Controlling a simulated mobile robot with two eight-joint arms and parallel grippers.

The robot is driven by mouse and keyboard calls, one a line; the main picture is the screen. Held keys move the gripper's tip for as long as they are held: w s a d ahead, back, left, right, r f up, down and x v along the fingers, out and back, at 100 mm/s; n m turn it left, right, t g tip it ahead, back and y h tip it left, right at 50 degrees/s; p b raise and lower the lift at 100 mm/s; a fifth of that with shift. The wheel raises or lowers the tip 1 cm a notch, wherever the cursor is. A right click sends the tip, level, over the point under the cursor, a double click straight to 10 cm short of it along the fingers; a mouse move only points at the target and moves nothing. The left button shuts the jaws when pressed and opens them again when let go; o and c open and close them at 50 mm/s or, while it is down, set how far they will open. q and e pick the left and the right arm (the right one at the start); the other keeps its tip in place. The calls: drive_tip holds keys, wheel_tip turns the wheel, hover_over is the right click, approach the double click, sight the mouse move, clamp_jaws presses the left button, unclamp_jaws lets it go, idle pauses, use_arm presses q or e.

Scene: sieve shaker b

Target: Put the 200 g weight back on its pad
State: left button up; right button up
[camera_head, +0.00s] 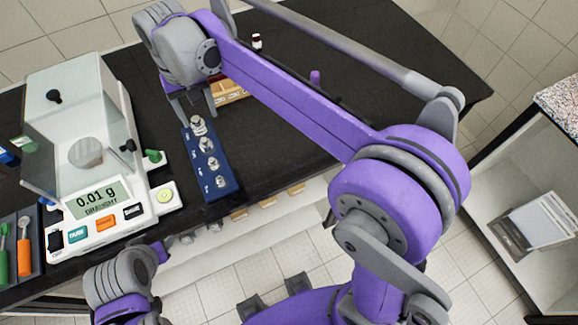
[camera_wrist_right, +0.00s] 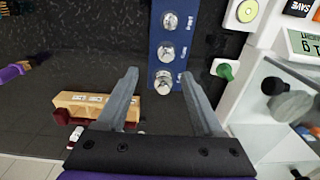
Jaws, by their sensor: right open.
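The strip's labels are too small to read, so I cannot tell surely which weight is the 200 g one. My right gripper (camera_head: 198,114) is open and empty above the far end of the strip. In the right wrist view, the end weight (camera_wrist_right: 163,82) shows between and just beyond the two spread fingertips (camera_wrist_right: 158,77). Part of my left arm shows at the lower left of the head view, but its gripper does not show.
A balance (camera_head: 104,221) reading 0.01 g and DRAUGHT stands left of the strip; its pan (camera_head: 86,152) looks empty behind the glass. A green-knobbed part (camera_head: 153,156) sits between them.

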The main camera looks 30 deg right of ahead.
drive_tip(key=s+d+f+t, duration=0.2)
drive_tip(key=s+d+f, duration=0.4)
drive_tip(key=s+d, duration=0.2)
drive_tip(key=s+d+f+t, duration=0.3)
drive_tip(key=s+d+f, duration=0.3)
drive_tip(key=s, duration=0.6)
drive_tip(key=shift+s+d, duration=0.4)
drive_tip(key=shift+d, duration=0.7)
use_arm(q)
drive_tip(key=shift+c, duration=0.3)
